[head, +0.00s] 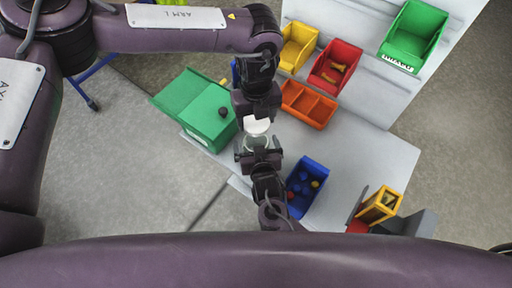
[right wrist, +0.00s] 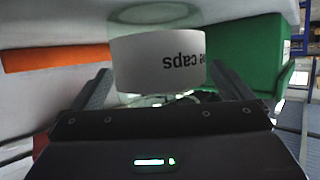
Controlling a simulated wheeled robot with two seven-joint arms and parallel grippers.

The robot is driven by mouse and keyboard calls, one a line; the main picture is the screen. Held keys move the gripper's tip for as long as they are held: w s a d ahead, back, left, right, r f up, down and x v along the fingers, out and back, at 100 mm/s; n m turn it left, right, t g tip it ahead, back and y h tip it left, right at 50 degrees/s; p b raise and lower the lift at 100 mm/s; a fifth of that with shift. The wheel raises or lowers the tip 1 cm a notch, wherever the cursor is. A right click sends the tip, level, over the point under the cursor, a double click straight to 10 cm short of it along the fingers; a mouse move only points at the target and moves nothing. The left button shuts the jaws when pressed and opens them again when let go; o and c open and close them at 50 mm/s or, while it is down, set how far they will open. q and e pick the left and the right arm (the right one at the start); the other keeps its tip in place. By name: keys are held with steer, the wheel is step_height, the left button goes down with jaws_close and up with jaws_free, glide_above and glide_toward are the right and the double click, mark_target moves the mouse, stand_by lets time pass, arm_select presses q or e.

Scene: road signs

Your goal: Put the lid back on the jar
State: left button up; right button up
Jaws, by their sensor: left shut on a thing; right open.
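A clear glass jar (head: 256,143) stands on the grey table. In the right wrist view its white label (right wrist: 158,62) shows upside down, with the word "caps" readable. A white, roundish thing, which looks like the lid (head: 257,126), is at the tips of my left gripper (head: 257,115), which is shut on it. The lid is just beyond the jar in the head view; I cannot tell its height above the rim. My right gripper (head: 259,153) is open, its fingers on either side of the jar in the right wrist view. The jar's mouth is partly hidden.
An orange divided tray (head: 308,104) and a blue bin (head: 307,181) lie to the right. Yellow (head: 298,46), red (head: 336,66) and green (head: 414,34) bins sit at the back. The table's middle right is clear.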

steer(key=c, duration=1.5)
arm_select(q)
steer(key=shift+f, duration=2.5)
steer(key=shift+f, duration=0.15)
steer(key=shift+f, duration=0.75)
steer(key=shift+f, duration=0.55)
arm_select(e)
steer(key=c, duration=0.5)
arm_select(q)
steer(key=m, duration=0.9)
steer(key=shift+a+m, duration=0.1)
steer(key=shift+m, duration=0.3)
